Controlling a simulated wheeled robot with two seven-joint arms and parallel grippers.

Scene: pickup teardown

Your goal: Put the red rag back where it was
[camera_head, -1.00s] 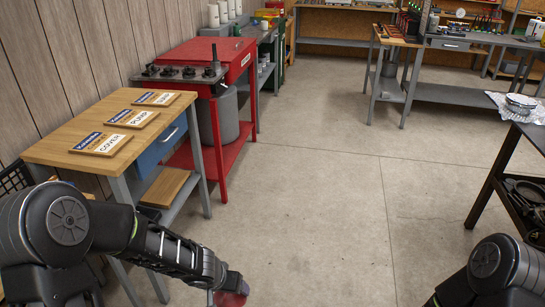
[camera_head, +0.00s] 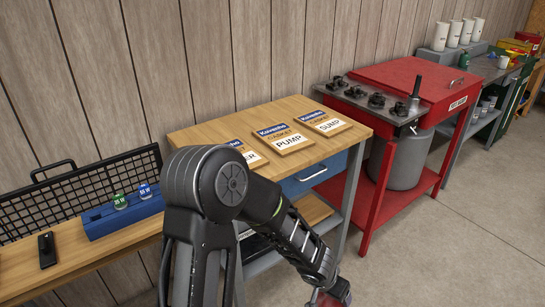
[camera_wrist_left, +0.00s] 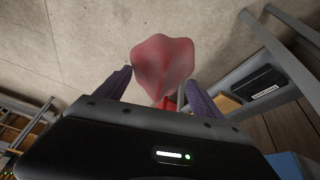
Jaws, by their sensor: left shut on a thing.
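The red rag (camera_wrist_left: 162,68) is bunched up in my left gripper (camera_wrist_left: 164,95), between its two fingers in the left wrist view. In the head view a bit of the rag (camera_head: 325,299) shows at the bottom edge, below my left gripper (camera_head: 338,290). The gripper is shut on it and holds it over the floor, in front of the wooden bench with the gasket boxes. Most of the rag is cut off in the head view. My right gripper is in neither current view.
A wooden bench (camera_head: 196,134) bears gasket boxes, including PUMP (camera_head: 283,139) and SUMP (camera_head: 324,123). A red parts washer (camera_head: 412,79) stands right of it. At left, another bench (camera_head: 82,252) holds a blue block with coloured caps (camera_head: 122,214) and a black object (camera_head: 47,250). Floor at right is clear.

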